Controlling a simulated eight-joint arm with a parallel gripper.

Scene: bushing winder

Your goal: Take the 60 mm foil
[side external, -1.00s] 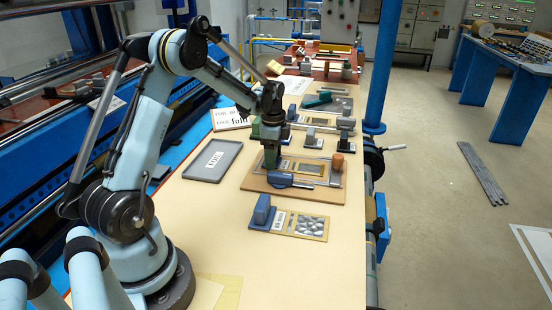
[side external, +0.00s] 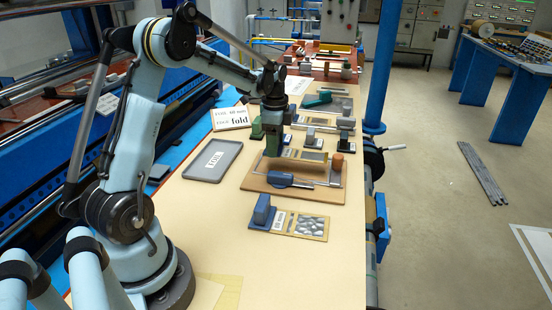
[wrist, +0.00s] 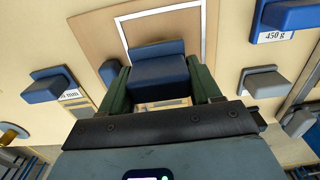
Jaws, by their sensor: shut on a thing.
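My gripper (side external: 272,150) is over the brown board (side external: 258,184) in the side view. In the wrist view its green fingers are shut on a blue block (wrist: 158,72). A card with a grey foil panel (side external: 308,155) extends to the right of my gripper, raised a little above the board. Its size label cannot be read. A sign (side external: 231,117) at the back left reads "FOIL 60 mm" and "fold". The grey tray (side external: 193,176) marked "FOIL" is left of the board and holds no foil.
A blue-handled foil card (side external: 263,212) lies in front of the board. The table's near part is clear.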

